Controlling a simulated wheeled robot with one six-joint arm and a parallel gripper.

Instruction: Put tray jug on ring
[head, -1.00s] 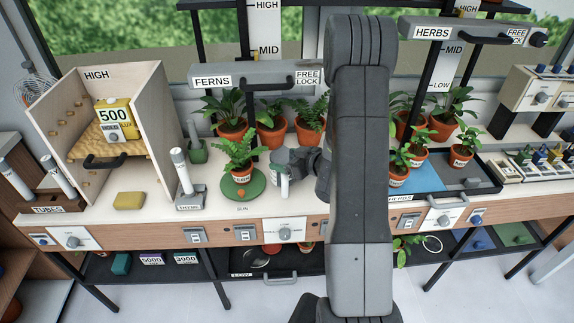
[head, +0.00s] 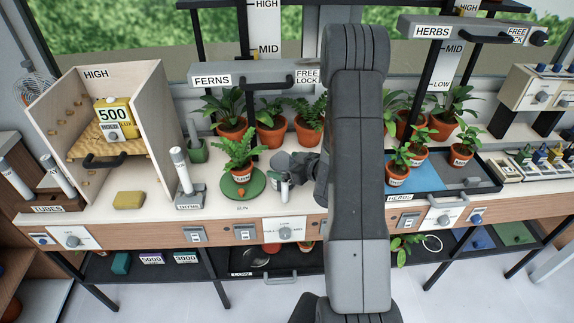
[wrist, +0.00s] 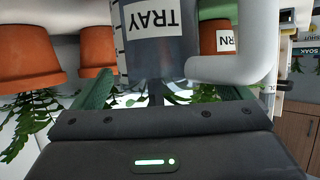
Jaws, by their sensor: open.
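The tray jug (head: 279,161) is a grey vessel with a pale handle, on the worktop right of the green saucer (head: 257,184). In the wrist view the jug (wrist: 153,62) appears upside down, with its TRAY label and the white handle (wrist: 262,45) to the right. My gripper (head: 300,162) is beside the jug on its right, with its dark green fingers (wrist: 155,93) spread apart; the jug appears between or just beyond them. Contact cannot be told.
A potted fern (head: 240,161) stands on the saucer close to the jug's left. Several potted ferns (head: 271,132) stand behind. A thermometer-like tube (head: 181,172) stands farther left. My arm hides part of the bench. The herb tray (head: 470,176) is on the right.

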